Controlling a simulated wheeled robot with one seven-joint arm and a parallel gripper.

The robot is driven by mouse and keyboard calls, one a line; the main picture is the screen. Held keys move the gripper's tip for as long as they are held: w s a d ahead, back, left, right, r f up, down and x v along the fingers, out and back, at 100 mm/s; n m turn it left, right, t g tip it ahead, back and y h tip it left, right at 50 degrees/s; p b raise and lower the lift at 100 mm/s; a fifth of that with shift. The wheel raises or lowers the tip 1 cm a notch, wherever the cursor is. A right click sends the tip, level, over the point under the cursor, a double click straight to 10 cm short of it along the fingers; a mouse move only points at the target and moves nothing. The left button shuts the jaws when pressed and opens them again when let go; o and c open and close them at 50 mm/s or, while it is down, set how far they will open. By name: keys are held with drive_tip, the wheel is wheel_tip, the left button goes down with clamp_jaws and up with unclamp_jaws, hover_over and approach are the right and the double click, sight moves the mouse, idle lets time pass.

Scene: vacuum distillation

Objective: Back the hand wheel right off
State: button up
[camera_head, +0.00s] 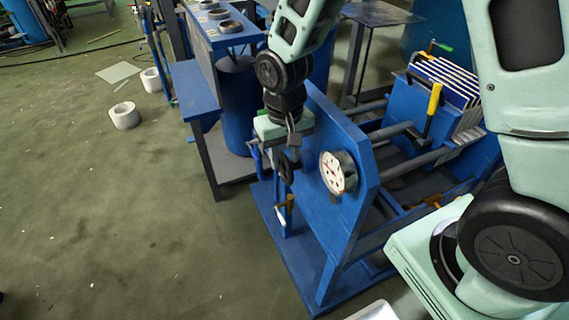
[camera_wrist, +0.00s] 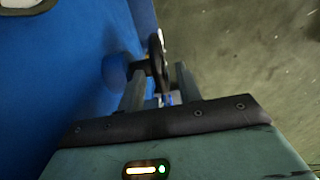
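The hand wheel (camera_head: 286,168) is a small dark wheel on the front of the blue end plate (camera_head: 325,185) of the press-like frame, left of the gauge. In the wrist view the wheel (camera_wrist: 157,58) shows nearly edge-on, beside a blurred round blue part next to the blue plate (camera_wrist: 60,85). My gripper (camera_head: 291,146) is right above the wheel, pointing down. In the wrist view its two fingers (camera_wrist: 160,85) stand apart, with the wheel's near edge between them and gaps visible on both sides. I cannot tell whether either finger touches the wheel.
A round white-faced gauge (camera_head: 338,172) sticks out from the plate close to my gripper. A blue stand with a cylindrical tank (camera_head: 238,108) is behind and to the left. White plates (camera_head: 450,80) and a yellow-handled lever (camera_head: 433,108) are at right. The floor at left is mostly clear.

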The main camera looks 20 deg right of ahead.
drive_tip(key=shift+f, duration=1.25)
clamp_jaws()
drive_tip(key=shift+r, duration=0.15)
